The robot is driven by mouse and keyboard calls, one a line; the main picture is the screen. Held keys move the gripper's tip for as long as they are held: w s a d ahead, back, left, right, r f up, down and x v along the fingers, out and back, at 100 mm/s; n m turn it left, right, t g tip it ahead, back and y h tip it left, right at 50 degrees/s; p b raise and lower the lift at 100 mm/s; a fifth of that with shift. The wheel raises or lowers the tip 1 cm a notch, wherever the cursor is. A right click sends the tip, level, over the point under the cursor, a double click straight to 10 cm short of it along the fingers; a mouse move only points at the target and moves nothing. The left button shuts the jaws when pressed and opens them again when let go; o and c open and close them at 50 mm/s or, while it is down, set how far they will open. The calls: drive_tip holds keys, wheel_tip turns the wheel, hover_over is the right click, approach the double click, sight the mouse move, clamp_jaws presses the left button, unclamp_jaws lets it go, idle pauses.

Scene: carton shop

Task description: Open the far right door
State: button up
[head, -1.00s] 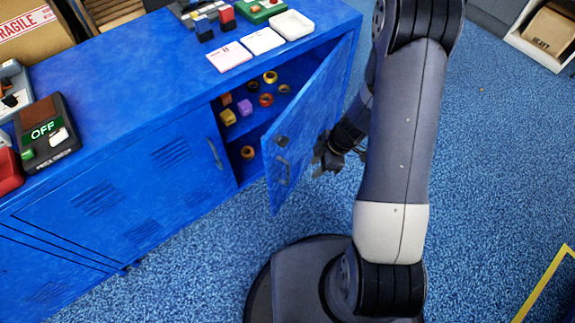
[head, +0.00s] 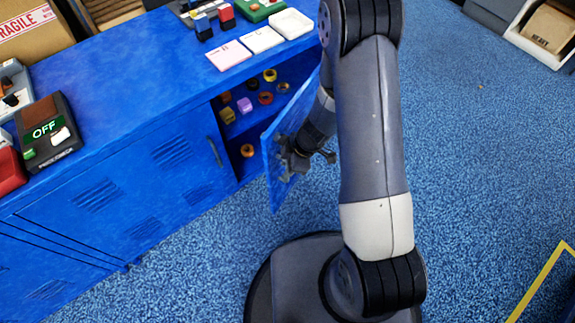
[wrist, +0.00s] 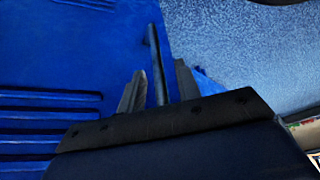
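The far right door (head: 276,188) of the blue cabinet stands part open, swung outward, and the shelves inside show. My gripper (head: 290,160) is at the outer face of this door, near its free edge, and covers its handle in the head view. In the wrist view the door (wrist: 75,40) fills the left side. The grey bar handle (wrist: 154,50) stands between the two fingers of my gripper (wrist: 158,85). The fingers are apart, with a gap showing on each side of the bar. I cannot tell whether either finger touches it.
Small rings and blocks (head: 245,105) lie on the cabinet shelves. The neighbouring door (head: 170,180) is shut. The blue carpet (head: 470,150) at the right is clear.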

clamp_jaws()
idle(0.3)
drive_tip(key=shift+d, duration=0.1)
